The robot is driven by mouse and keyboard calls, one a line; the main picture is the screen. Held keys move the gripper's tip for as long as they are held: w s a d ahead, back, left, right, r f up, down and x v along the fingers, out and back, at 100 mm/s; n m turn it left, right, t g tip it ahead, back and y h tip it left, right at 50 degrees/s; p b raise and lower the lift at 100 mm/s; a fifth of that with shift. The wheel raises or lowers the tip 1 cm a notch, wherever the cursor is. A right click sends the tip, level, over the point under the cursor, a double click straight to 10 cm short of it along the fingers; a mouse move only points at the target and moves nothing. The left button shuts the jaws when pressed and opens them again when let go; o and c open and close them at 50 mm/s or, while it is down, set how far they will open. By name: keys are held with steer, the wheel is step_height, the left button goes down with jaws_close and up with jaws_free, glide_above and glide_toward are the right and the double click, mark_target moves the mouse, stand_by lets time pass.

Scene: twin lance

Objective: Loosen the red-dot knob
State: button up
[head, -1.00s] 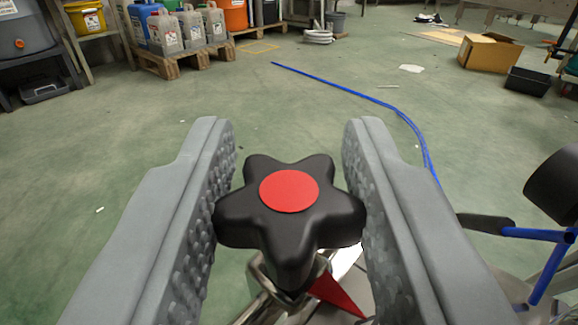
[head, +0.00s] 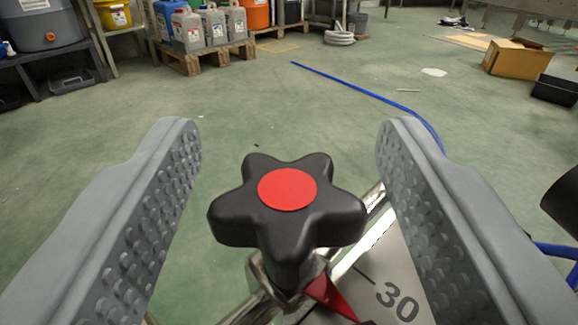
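The red-dot knob (head: 288,215) is a black, five-lobed star knob with a flat red disc on top. It stands in the middle of the head view, on a metal clamp and rod. My gripper (head: 280,140) is open, with one grey studded finger on each side of the knob. There is a clear gap between each finger and the knob, so neither touches it. A red pointer (head: 330,297) sticks out below the knob, over a pale plate (head: 392,262) marked 30. The knob's lower stem is partly hidden by its lobes.
A blue hose or rod (head: 360,88) runs across the green floor behind. A black rounded part (head: 563,205) and blue tubing (head: 556,250) sit close at the right. Canisters on a pallet (head: 205,57) and a cardboard box (head: 517,60) are far back. The floor between is mostly clear.

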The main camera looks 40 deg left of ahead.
steer(key=shift+s, duration=0.1)
steer(key=v, duration=1.7)
steer(key=shift+s, duration=0.1)
